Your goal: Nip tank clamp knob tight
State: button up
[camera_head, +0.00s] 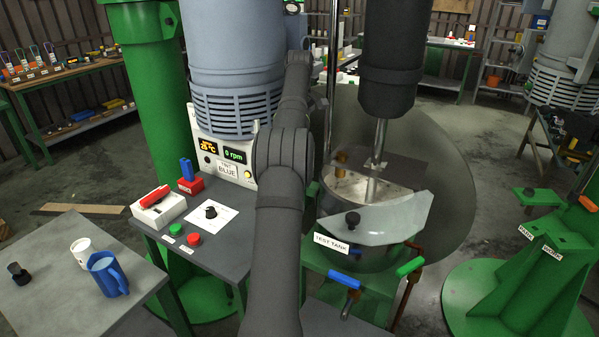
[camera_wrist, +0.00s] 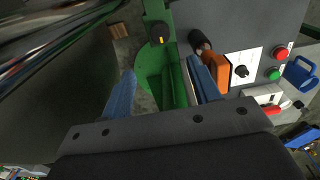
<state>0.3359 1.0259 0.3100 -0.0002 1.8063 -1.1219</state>
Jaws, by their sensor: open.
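The test tank (camera_head: 374,192) stands on a green stand at centre right, under a mixing shaft. A black knob (camera_head: 352,218) sits at its front, above the "TEST TANK" label (camera_head: 331,243). In the wrist view, a black knob with a yellow mark (camera_wrist: 160,34) sits on a green upright. I cannot tell whether this is the tank's knob. My gripper (camera_wrist: 163,82) has its blue fingers spread apart with nothing held between them. The knob lies beyond the fingertips, apart from them. In the head view my arm hides the gripper.
A blue handle (camera_head: 343,279) and a green handle (camera_head: 410,266) project at the stand's front. The control bench (camera_head: 222,252) carries buttons, a dial and a white holder (camera_head: 158,206). A blue mug (camera_head: 108,274) stands on the left table. A transparent round shape surrounds the tank.

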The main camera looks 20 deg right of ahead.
notch_tip(320, 180, down, 15)
jog(key=shift+r, duration=0.2)
dwell(0.3)
jog(key=c, duration=1)
